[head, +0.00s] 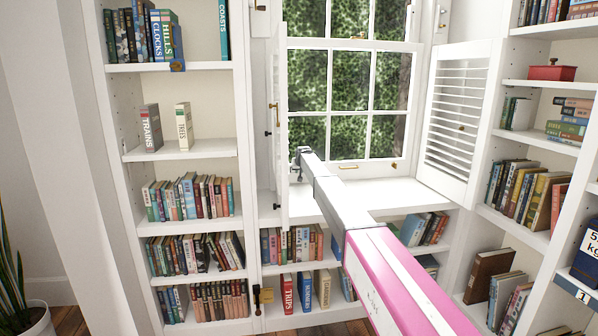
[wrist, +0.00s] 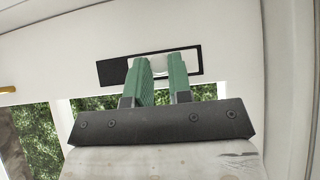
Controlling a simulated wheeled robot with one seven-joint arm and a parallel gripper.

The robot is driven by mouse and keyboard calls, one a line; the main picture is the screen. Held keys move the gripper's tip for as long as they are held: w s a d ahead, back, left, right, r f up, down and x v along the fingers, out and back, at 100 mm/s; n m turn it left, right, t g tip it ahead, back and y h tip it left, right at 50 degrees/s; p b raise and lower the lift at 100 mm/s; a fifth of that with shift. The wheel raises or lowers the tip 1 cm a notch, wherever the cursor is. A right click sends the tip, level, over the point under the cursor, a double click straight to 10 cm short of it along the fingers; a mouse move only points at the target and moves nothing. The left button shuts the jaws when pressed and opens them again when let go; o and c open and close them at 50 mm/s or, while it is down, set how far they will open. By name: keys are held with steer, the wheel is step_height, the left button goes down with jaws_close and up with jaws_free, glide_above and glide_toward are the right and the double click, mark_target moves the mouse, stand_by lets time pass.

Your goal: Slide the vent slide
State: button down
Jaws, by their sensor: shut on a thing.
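The vent (wrist: 113,72) shows in the wrist view as a long slot with a black frame, set in a white panel. The white vent slide (wrist: 160,65) sits in the middle to right part of this slot, and the left part of the slot looks dark. My gripper (wrist: 160,70) is shut on the slide, with one green finger on each side of its white grip. The fingers hide part of the slide. In the head view my gripper (head: 302,152) is at the lower left of the window, and the vent cannot be made out there.
The left shutter (head: 279,130) stands close beside my gripper. The right shutter (head: 455,115) is folded open. The window (head: 345,95) has brass fittings, and the white sill (head: 385,190) is bare. Bookshelves (head: 190,155) flank the window.

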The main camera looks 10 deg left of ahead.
steer(key=shift+w+d, duration=0.3)
steer(key=shift+d, duration=0.75)
steer(key=shift+w+d, duration=0.25)
steer(key=shift+d, duration=0.8)
steer(key=c, duration=1)
jaws_free()
steer(key=shift+d, duration=0.1)
steer(key=shift+r, duration=0.1)
steer(key=v, duration=1)
steer(key=shift+s+d+r, duration=0.1)
steer(key=shift+s+r, duration=0.1)
steer(key=shift+s, duration=0.05)
